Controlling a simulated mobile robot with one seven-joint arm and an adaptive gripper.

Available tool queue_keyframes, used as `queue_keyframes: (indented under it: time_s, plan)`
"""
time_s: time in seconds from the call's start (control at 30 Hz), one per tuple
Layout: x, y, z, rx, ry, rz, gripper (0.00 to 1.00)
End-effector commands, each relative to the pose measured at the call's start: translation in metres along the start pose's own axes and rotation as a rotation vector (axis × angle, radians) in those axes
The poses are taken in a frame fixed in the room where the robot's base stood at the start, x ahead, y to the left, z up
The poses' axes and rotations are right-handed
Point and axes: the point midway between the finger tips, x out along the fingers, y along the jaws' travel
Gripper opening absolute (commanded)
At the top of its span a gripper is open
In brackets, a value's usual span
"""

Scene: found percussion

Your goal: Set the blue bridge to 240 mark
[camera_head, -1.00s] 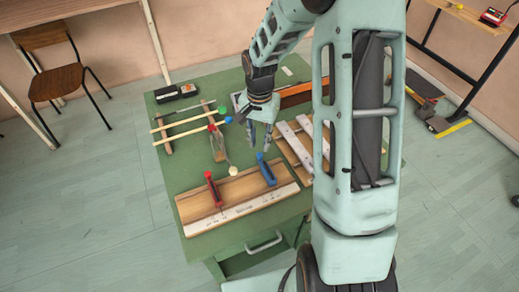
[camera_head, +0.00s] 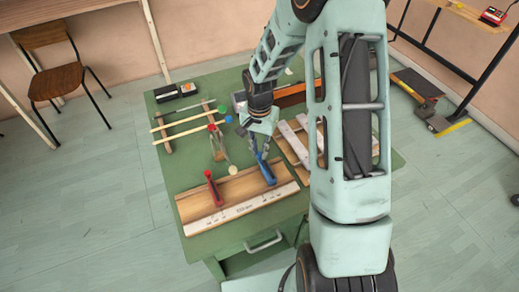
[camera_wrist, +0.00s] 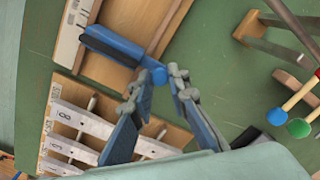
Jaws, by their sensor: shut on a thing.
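The blue bridge (camera_head: 268,174) lies across the wooden board (camera_head: 237,190), toward the board's right end. A white marked strip (camera_head: 240,209) runs along the board's front edge; its marks are too small to read. The red bridge (camera_head: 213,190) sits further left on the same board. My gripper (camera_head: 262,155) is at the far end of the blue bridge. In the wrist view the blue bridge (camera_wrist: 115,46) reaches from the strip to my gripper (camera_wrist: 167,78), whose fingertips are shut on its rounded end. The bridge appears to rest on the board.
Beaters with green and blue heads (camera_wrist: 299,128) lie on wooden rails at the table's left. A rack of pale numbered bars (camera_wrist: 90,123) stands close beside the board. A small cream disc (camera_head: 233,169) is behind the board.

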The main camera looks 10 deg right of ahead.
Motion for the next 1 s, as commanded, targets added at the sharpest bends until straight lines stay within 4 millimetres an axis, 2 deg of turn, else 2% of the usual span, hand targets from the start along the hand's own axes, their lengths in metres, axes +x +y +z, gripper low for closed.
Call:
queue_keyframes:
  time_s: [0.27, 0.6, 0.93, 0.97, 1.0]
  plan:
    - [0.000, -0.002, 0.002, -0.001, 0.001, 0.000, 0.00]
    - [0.000, -0.032, 0.030, -0.004, 0.003, -0.002, 0.00]
    - [-0.001, -0.033, 0.032, -0.001, 0.002, -0.002, 0.00]
    - [-0.001, -0.033, 0.032, -0.001, 0.002, -0.002, 0.17]
    - [-0.001, -0.033, 0.032, -0.001, 0.002, -0.002, 0.21]
